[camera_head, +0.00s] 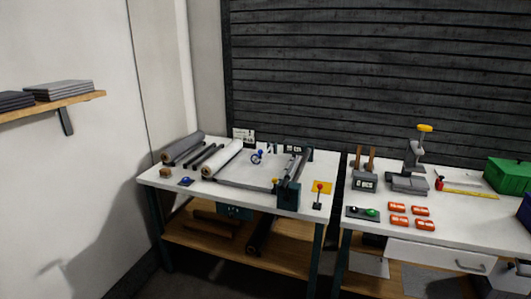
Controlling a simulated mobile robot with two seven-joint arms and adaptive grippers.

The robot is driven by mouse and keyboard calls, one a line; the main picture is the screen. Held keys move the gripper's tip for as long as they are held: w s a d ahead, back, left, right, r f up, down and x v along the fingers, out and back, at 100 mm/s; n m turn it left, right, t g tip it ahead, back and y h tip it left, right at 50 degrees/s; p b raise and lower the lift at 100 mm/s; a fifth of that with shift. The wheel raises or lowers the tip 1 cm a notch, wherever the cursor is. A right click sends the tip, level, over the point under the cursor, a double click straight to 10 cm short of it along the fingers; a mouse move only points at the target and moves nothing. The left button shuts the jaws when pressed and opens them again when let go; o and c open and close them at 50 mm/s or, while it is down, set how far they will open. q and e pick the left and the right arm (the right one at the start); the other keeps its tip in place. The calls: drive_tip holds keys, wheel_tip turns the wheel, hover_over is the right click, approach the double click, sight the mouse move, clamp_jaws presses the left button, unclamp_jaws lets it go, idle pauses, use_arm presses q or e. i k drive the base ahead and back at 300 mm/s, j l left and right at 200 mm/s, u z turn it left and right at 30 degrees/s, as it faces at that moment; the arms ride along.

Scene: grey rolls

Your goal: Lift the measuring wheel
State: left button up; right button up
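A small blue wheel (257,157), which looks like the measuring wheel, sits over the flat bed of a roll-handling machine (245,177) on the left table. It is small in the head view, so its mount and its contact with the bed cannot be made out. A white roll (222,158) lies just left of it. Neither my left nor my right gripper is in view.
The right table (455,220) holds a press (410,180), several orange items (397,207) and a green box (508,176). A wall shelf (70,102) is at left.

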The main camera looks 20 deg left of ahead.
sight(260, 151)
drive_tip(key=i+j+z, duration=0.15)
drive_tip(key=i+j, duration=0.35)
drive_tip(key=i+j+z, duration=0.15)
drive_tip(key=i+j, duration=0.35)
drive_tip(key=i+j+z, duration=0.15)
drive_tip(key=i+j, duration=0.25)
drive_tip(key=j, duration=0.25)
